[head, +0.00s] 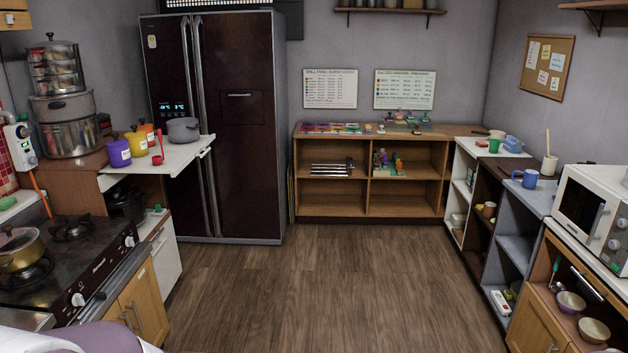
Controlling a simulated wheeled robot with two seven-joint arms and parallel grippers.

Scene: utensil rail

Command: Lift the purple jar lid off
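The purple jar (119,154) stands upright on the white counter at the left, at the near end of a short row of jars. Its lid (117,140) sits on top and has a small knob. The jar is small in the head view, so the fit between lid and rim cannot be made out. Neither of my grippers is in view.
The wooden floor (330,290) is clear.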

